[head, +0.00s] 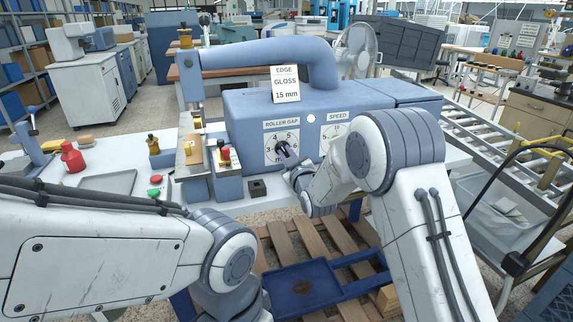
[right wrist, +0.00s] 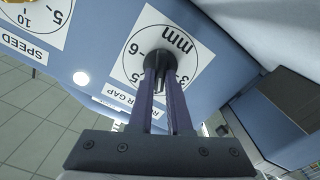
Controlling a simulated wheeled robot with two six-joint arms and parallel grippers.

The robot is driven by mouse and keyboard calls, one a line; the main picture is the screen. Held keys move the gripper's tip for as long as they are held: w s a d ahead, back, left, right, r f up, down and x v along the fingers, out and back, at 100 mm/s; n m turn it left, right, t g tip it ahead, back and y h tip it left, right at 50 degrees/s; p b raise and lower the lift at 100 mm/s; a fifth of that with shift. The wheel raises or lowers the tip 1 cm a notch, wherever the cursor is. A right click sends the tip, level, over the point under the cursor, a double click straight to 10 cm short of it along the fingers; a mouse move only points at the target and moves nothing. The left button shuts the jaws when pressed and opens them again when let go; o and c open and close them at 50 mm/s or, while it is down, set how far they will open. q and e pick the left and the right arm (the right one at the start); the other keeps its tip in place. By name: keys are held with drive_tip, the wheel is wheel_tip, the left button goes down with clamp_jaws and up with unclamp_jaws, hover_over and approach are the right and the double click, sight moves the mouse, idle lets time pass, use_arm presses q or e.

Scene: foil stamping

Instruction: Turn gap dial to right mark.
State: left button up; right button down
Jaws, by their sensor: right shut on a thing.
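The roller gap dial (head: 271,157) is a white numbered plate on the front of the blue machine (head: 255,110), under a "ROLLER GAP" label. My right gripper (head: 285,153) reaches it from the front and right. In the right wrist view the plate (right wrist: 195,38) appears turned over, with "mm" and numbers showing. There my right gripper (right wrist: 161,75) is shut on the dark round knob (right wrist: 170,56) at the plate's middle. The fingers cover part of the scale, so the pointer's setting cannot be read. My left gripper is outside the view; only its arm shows.
A sign (head: 286,84) on the machine reads "EDGE GLOSS 15 mm". The speed dial (head: 329,136) is just right of the gap dial. A red bottle (head: 72,158), a grey tray (head: 106,183) and red and green buttons are on the left of the table.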

drive_tip(key=n+b, duration=0.6)
drive_tip(key=shift+s+a+f+n, duration=0.1)
drive_tip(key=shift+a+f+n, duration=0.1)
drive_tip(key=shift+f+n, duration=0.1)
drive_tip(key=n+b, duration=0.3)
drive_tip(key=shift+n+b, duration=1.1)
drive_tip(key=shift+n, duration=0.3)
drive_tip(key=c, duration=0.9)
unclamp_jaws()
drive_tip(key=shift+a, duration=0.1)
drive_tip(key=shift+o, duration=0.2)
drive_tip(key=shift+r, duration=0.1)
